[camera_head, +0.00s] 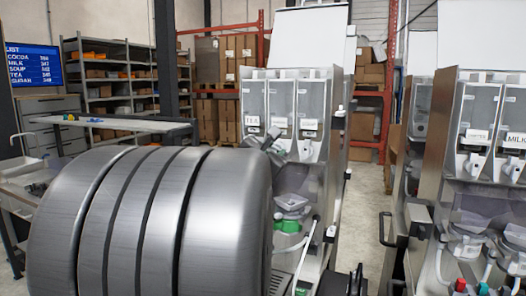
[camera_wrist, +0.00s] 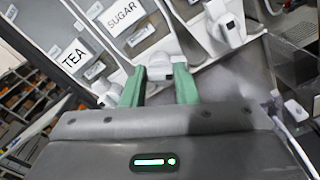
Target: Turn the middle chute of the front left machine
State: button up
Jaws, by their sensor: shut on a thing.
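The front left machine (camera_head: 338,130) is a tall metal dispenser with three clear canisters in a row, partly behind my grey arm in the head view. In the wrist view its labels TEA (camera_wrist: 75,54) and SUGAR (camera_wrist: 122,15) are readable. The middle chute (camera_wrist: 159,66), white, is below the SUGAR canister. My gripper (camera_wrist: 158,88) has green fingers, one on each side of this chute, and is shut on it. The left chute (camera_wrist: 107,99) and the right chute (camera_wrist: 226,30) are outside the fingers. In the head view my arm hides most of the grip.
A second dispenser (camera_head: 435,160) stands to the right, across a narrow gap of floor. Below the left machine's canisters are mixing bowls with a green part (camera_head: 288,226). Shelves (camera_head: 112,80), a list screen (camera_head: 34,66) and stacked boxes (camera_head: 215,65) are farther back.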

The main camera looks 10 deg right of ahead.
jog(key=n, duration=0.6)
jog(key=shift+w, duration=0.1)
jog(key=n, duration=0.4)
jog(key=shift+a+r, duration=0.1)
jog(key=n+p, duration=0.1)
jog(key=n, duration=0.2)
jog(key=shift+n, duration=0.4)
jog(key=n+p, duration=0.2)
jog(key=n, duration=0.4)
jog(key=shift+a, duration=0.1)
jog(key=shift+w+f+n+p, duration=0.15)
jog(key=shift+n+p, duration=0.8)
jog(key=shift+n, duration=0.95)
jog(key=shift+f, duration=0.1)
jog(key=o, duration=1)
